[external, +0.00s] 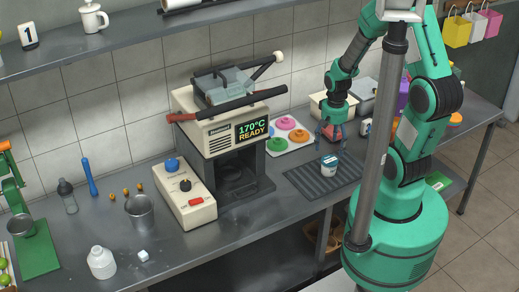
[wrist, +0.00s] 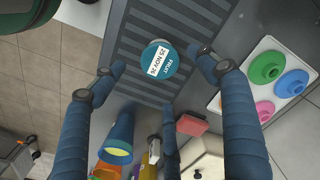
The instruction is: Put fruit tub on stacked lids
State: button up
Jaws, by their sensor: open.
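My gripper (external: 329,138) is open and empty, pointing down above and slightly behind the tub. In the wrist view its blue fingers (wrist: 162,75) are spread around the tub's outline, apart from it. Round coloured lid-like pieces, green (wrist: 265,67) and pink (wrist: 290,83) among them, lie on a white tray (wrist: 238,96).
The press machine (external: 217,135) stands left of the mat. A red block (wrist: 192,125), a blue-and-yellow cup (wrist: 117,150) and several containers crowd the counter behind my gripper. The counter's front edge runs close to the mat. The mat is otherwise bare.

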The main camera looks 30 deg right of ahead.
aim_at(330, 159)
jog(key=shift+f+b, duration=0.35)
jog(key=shift+f, duration=2.05)
jog(key=shift+f, duration=0.15)
jog(key=shift+d+f+b, duration=0.15)
jog(key=shift+f+b, duration=0.6)
jog(key=shift+f, duration=1.75)
jog(key=c, duration=1.5)
jog(key=shift+c, duration=0.2)
jog(key=shift+w+r, duration=0.1)
jog(key=shift+r, duration=0.1)
